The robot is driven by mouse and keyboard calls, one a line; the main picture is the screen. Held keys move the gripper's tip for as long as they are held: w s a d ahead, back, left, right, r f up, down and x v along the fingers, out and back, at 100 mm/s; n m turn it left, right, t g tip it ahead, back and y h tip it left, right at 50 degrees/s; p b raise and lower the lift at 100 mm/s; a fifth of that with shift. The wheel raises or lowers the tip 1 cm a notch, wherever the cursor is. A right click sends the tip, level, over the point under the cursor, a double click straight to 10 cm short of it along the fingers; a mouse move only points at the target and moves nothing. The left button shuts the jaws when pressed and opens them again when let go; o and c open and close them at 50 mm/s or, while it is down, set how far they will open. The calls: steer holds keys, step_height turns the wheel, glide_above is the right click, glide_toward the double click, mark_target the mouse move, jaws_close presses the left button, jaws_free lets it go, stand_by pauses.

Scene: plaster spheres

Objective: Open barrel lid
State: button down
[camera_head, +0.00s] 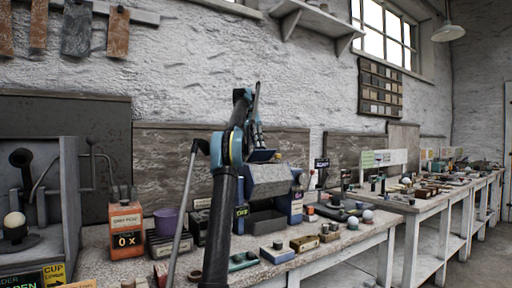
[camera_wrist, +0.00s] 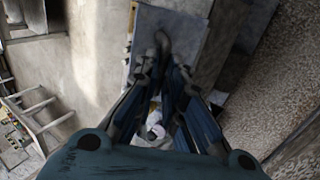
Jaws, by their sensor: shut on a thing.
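The barrel (camera_head: 270,188) is a grey, flat-sided body in a dark and blue frame on the near bench, in the middle of the head view. My arm stands in front of its left side. My gripper (camera_wrist: 165,72) shows with its fingers close together in the wrist view. They are shut at a dark curved handle (camera_wrist: 162,42) in front of a flat grey panel (camera_wrist: 190,15), which looks like the barrel lid. In the head view the fingertips and the handle cannot be made out. How far the lid is raised cannot be told.
A plaster wall rises behind the bench. A second bench (camera_head: 435,205) continues right.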

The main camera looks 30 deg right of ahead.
steer(key=c, duration=1.7)
jaws_free()
